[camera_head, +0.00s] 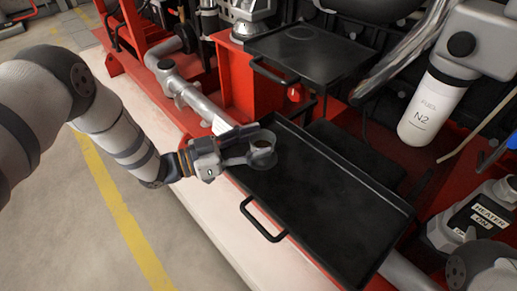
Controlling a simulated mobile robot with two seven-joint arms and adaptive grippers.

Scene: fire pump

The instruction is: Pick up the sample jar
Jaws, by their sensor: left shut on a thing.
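The sample jar (263,151) looks like a small, round, clear jar with a pale rim. It is over the left part of the black tray (315,185). My left gripper (250,152) comes in from the left, over the tray's left edge, and is shut on the jar. The gripper fingers hide part of the jar's side. I cannot tell whether the jar's base touches the tray.
The black tray has a raised rim and a front handle (262,222); most of it is bare. A smaller black shelf (305,52) stands behind it. A white N2 canister (427,108) hangs at the right.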

